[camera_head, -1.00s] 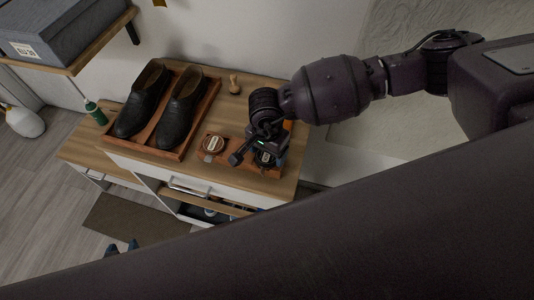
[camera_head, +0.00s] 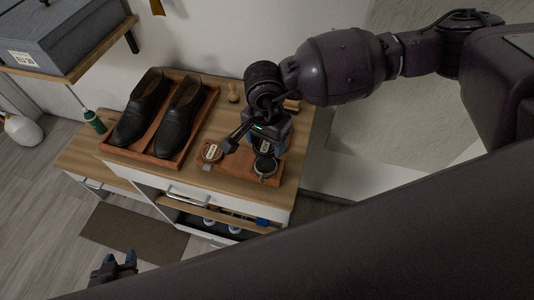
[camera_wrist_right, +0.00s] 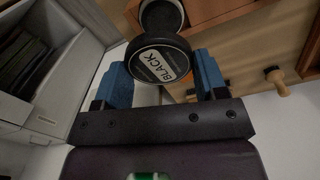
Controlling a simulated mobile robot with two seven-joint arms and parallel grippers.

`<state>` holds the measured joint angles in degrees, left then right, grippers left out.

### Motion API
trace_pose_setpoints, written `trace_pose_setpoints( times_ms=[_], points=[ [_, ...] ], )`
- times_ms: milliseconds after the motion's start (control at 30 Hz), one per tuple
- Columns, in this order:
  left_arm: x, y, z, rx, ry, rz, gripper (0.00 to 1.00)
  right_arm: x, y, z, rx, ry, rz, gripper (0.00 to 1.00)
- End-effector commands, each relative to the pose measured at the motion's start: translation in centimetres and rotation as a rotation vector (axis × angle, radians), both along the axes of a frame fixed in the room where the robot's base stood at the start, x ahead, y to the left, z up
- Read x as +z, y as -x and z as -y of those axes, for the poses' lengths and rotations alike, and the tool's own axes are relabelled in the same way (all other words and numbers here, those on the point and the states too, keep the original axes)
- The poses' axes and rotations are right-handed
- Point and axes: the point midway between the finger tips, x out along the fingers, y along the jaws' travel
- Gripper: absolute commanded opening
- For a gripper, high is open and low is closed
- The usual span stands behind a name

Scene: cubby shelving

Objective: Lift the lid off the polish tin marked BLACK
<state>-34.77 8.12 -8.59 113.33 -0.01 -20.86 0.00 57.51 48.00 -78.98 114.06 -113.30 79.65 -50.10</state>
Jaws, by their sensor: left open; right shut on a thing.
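In the right wrist view, a round dark lid (camera_wrist_right: 158,62) with a pale label reading BLACK sits between the blue fingers of my right gripper (camera_wrist_right: 160,78). The black tin (camera_wrist_right: 161,16) shows just beyond it, its top uncovered. In the head view, my right gripper (camera_head: 265,141) holds the lid (camera_head: 265,147) above the tin (camera_head: 265,167), which stands on a reddish wooden tray; lid and tin look apart. My left gripper (camera_head: 114,268) is open and empty at the lower left, below cabinet height, with its blue fingertips showing.
Black shoes (camera_head: 142,107) sit in a wooden tray (camera_head: 150,160) on the cabinet top (camera_head: 240,182).

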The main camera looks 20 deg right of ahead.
Motion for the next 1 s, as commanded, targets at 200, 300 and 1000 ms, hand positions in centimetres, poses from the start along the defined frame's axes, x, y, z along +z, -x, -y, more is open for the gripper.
trace_pose_setpoints(
  times_ms=[200, 300, 1000],
  points=[
    [-0.4, -0.2, 0.0, -0.002, 0.000, 0.004, 0.43, 5.6, -0.1, 0.0, 0.001, 0.000, 0.004, 0.44],
    [-0.5, -0.3, 0.1, -0.002, 0.000, 0.006, 0.43, 7.7, -0.1, 0.0, 0.001, 0.000, 0.003, 0.44],
    [-0.5, -0.6, 0.1, -0.004, 0.000, 0.015, 0.43, 11.9, 0.0, -0.1, 0.130, 0.001, 0.000, 0.44]
  ],
)
